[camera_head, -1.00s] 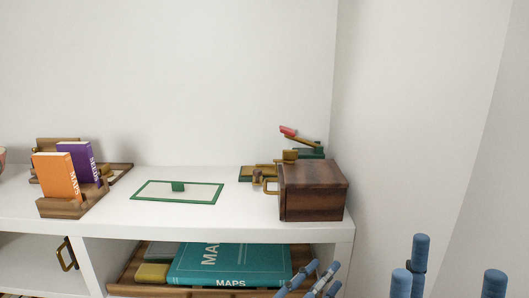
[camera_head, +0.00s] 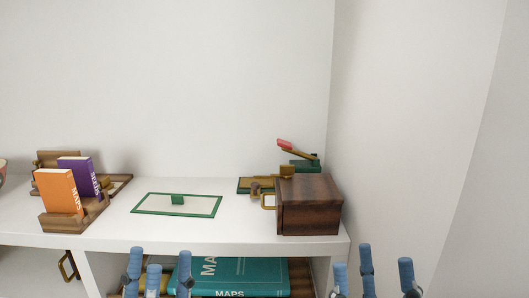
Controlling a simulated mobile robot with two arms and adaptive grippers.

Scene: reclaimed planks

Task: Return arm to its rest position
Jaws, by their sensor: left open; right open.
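My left gripper (camera_head: 157,268) is at the bottom of the head view, left of centre, in front of the shelf. Its blue fingers point up, spread apart and empty. My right gripper (camera_head: 372,272) is at the bottom right, in front of the unit's right end. Its blue fingers are also spread and empty. Both stay below the level of the white top (camera_head: 190,236). The arms behind them are out of frame.
On the top stand an orange book (camera_head: 60,193) and a purple book (camera_head: 78,178) in a wooden holder, a green-framed panel (camera_head: 150,203), a wooden box (camera_head: 310,205) and a red-tipped device (camera_head: 290,147). Below lies a teal MAPS book (camera_head: 250,272). A wall (camera_head: 420,120) rises at right.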

